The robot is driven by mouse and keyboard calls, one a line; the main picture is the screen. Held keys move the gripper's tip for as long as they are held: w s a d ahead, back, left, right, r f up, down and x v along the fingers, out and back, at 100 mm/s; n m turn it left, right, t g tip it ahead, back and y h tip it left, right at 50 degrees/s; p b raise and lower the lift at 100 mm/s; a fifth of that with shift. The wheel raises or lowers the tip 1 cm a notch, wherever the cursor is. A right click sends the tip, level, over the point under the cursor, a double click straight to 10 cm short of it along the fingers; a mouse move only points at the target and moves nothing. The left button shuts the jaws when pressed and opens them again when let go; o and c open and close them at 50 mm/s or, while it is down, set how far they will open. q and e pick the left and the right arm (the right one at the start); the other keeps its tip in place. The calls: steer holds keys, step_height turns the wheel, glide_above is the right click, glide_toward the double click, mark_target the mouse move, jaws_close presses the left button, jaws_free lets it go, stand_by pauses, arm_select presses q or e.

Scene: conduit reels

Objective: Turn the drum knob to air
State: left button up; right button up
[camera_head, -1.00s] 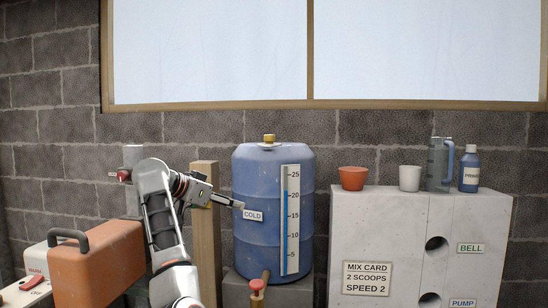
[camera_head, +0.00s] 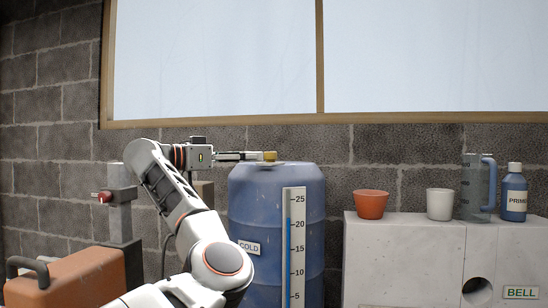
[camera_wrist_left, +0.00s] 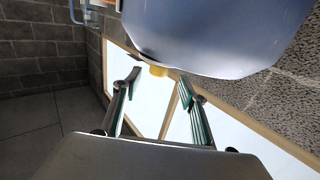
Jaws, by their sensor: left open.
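The blue drum (camera_head: 262,215) stands against the block wall, with a white COLD label (camera_head: 249,246) and a level scale (camera_head: 294,245) on its front. Its yellow knob (camera_head: 270,156) sits on top and also shows in the left wrist view (camera_wrist_left: 158,70). My left gripper (camera_head: 254,156) is level at the knob's height, its fingertips reaching in from the left. In the left wrist view my left gripper (camera_wrist_left: 158,82) is open, and the knob appears between and just past its fingertips. Whether they touch it I cannot tell. My right gripper is out of view.
To the right, a grey cabinet (camera_head: 405,258) carries a terracotta pot (camera_head: 371,204), a white cup (camera_head: 440,204), a jug (camera_head: 472,190) and a blue bottle (camera_head: 514,195). An orange case (camera_head: 70,280) and a post with a red knob (camera_head: 103,197) are at left.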

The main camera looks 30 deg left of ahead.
mark_target(265, 156)
arm_select(q)
steer(key=p+x, duration=0.1)
steer(key=x, duration=0.4)
steer(key=shift+w+d+p, duration=0.25)
steer(key=shift+d+p, duration=0.1)
steer(key=shift+w+d, duration=0.3)
steer(key=shift+w, duration=0.3)
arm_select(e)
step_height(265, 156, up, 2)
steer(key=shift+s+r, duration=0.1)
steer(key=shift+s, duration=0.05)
arm_select(q)
steer(key=c, duration=1.1)
steer(key=shift+f+n+t+y+b, duration=0.35)
steer(key=shift+n+t+y+b, duration=0.4)
steer(key=shift+y+b, duration=0.4)
steer(key=shift+r+n+y, duration=0.1)
steer(key=shift+n+y, duration=0.35)
steer(key=shift+y, duration=0.1)
steer(key=shift+r+n+t+y, duration=0.15)
steer(key=shift+n+t+y, duration=0.4)
steer(key=shift+y, duration=0.35)
steer(key=shift+r+n+y+p, duration=0.1)
steer(key=shift+n+y+p, duration=0.25)
steer(key=shift+n+y, duration=0.3)
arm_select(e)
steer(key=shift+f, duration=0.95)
